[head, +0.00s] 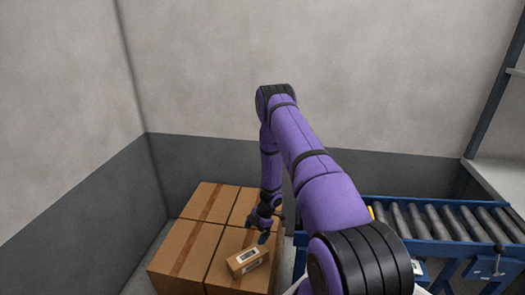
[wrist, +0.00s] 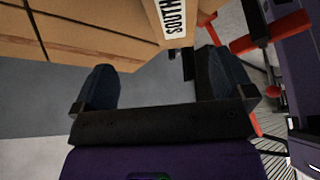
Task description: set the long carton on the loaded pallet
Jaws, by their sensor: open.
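The long carton (head: 248,260), small and brown with white labels, appears to rest at an angle on top of the near right big box of the loaded pallet (head: 186,254). In the wrist view the carton (wrist: 190,14) shows at the top, with a label reading "SOUTH", beyond the fingers. My gripper (head: 264,232) is just behind the carton in the head view, close above the boxes. In the wrist view my gripper (wrist: 158,84) has its dark fingers wide apart with nothing between them. The pallet's base is hidden.
A blue roller conveyor (head: 440,222) stands to the right of the pallet load, partly hidden by my arm. Grey walls (head: 205,70) close off the corner behind and to the left of the boxes. Red parts (wrist: 272,38) show at right in the wrist view.

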